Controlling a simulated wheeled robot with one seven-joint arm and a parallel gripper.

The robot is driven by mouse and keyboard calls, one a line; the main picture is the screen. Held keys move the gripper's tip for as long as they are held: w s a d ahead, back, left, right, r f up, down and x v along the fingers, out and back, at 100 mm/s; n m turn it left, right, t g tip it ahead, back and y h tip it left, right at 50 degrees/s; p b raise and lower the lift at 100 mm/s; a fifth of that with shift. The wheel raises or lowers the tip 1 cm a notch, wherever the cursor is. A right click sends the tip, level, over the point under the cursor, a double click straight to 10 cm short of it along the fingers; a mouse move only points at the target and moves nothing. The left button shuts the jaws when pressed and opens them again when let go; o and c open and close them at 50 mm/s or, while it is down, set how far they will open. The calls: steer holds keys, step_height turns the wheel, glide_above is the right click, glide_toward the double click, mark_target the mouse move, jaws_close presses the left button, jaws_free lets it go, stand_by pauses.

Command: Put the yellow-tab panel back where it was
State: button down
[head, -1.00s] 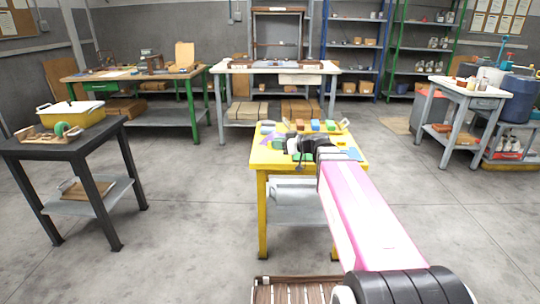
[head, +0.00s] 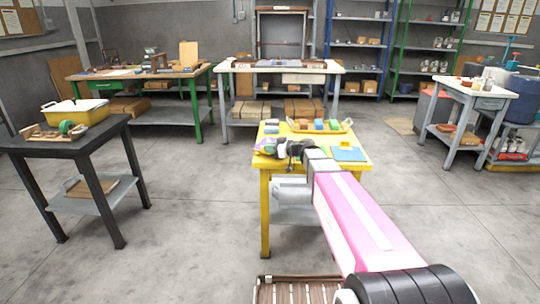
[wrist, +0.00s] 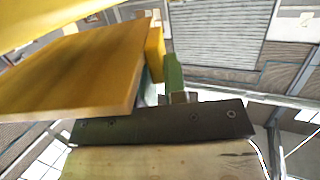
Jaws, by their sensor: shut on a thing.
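My gripper (head: 284,149) is low over the left part of the yellow table (head: 264,167) in the head view. In the wrist view a flat orange-brown panel (wrist: 75,70) with a yellow tab (wrist: 155,54) along its right edge is close to the camera. I take it to be the yellow-tab panel held in my shut jaws, though the fingers are not clear. A green upright piece (wrist: 173,78) stands beside the tab. A dark bar with screws (wrist: 160,122) lies below, along pale wood (wrist: 165,160). The panel's grasped part is hidden.
A blue square (head: 349,154) with a yellow piece lies at the table's right. A black table (head: 105,135) with a yellow bin (head: 75,115) is at left. Open floor surrounds the yellow table.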

steer(key=shift+f, duration=1.55)
steer(key=c, duration=1.2)
jaws_free()
steer(key=shift+o, duration=0.2)
